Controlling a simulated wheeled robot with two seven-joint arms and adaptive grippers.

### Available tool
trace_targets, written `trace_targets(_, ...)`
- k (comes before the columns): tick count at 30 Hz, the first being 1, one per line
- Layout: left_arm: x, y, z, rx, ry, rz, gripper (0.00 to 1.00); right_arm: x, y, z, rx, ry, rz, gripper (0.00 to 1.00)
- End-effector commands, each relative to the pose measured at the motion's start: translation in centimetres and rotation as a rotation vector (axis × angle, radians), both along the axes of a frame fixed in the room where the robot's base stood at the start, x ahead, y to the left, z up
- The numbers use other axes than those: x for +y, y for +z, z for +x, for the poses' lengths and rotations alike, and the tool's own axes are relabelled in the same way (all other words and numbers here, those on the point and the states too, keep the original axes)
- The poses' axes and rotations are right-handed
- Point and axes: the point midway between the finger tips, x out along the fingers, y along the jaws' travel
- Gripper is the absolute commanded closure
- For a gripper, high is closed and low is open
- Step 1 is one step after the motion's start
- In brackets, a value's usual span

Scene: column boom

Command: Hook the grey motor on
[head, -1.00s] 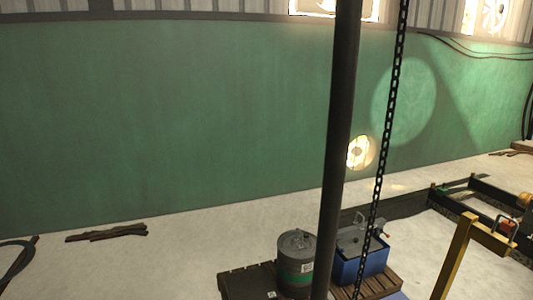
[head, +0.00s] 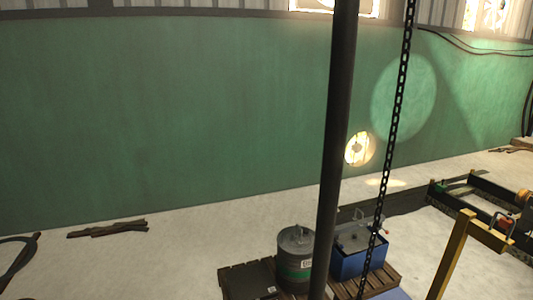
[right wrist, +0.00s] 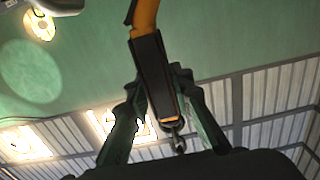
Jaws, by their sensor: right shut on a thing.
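A grey drum-shaped body with a green band (head: 296,268), which looks like the grey motor, stands upright on a wooden pallet (head: 345,287) in the head view. A small eye shows on its top. A dark chain (head: 398,100) hangs in front of the scene, right of the drum; its lower end and any hook are hidden or out of frame. In the right wrist view my right gripper (right wrist: 160,95) is shut on an orange-and-black handle (right wrist: 150,65). A small metal hook or eye (right wrist: 178,140) shows beside it. My left gripper is not in view.
A blue box with a grey top (head: 360,258) stands right of the drum, and a dark flat box (head: 250,281) lies left of it. A dark column (head: 335,150) stands in front. A yellow post (head: 452,255) stands at right. Floor at left is mostly clear.

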Motion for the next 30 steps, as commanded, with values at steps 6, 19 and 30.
trace_targets(6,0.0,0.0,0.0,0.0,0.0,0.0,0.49,-1.5,0.7,0.7,-0.011,0.001,0.0,1.0)
trace_targets(19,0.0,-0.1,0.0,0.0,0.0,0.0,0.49,-4.5,0.6,1.7,-0.01,0.001,-0.001,1.0)
trace_targets(30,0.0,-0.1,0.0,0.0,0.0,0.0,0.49,-5.4,0.6,2.0,-0.012,0.002,0.0,1.0)
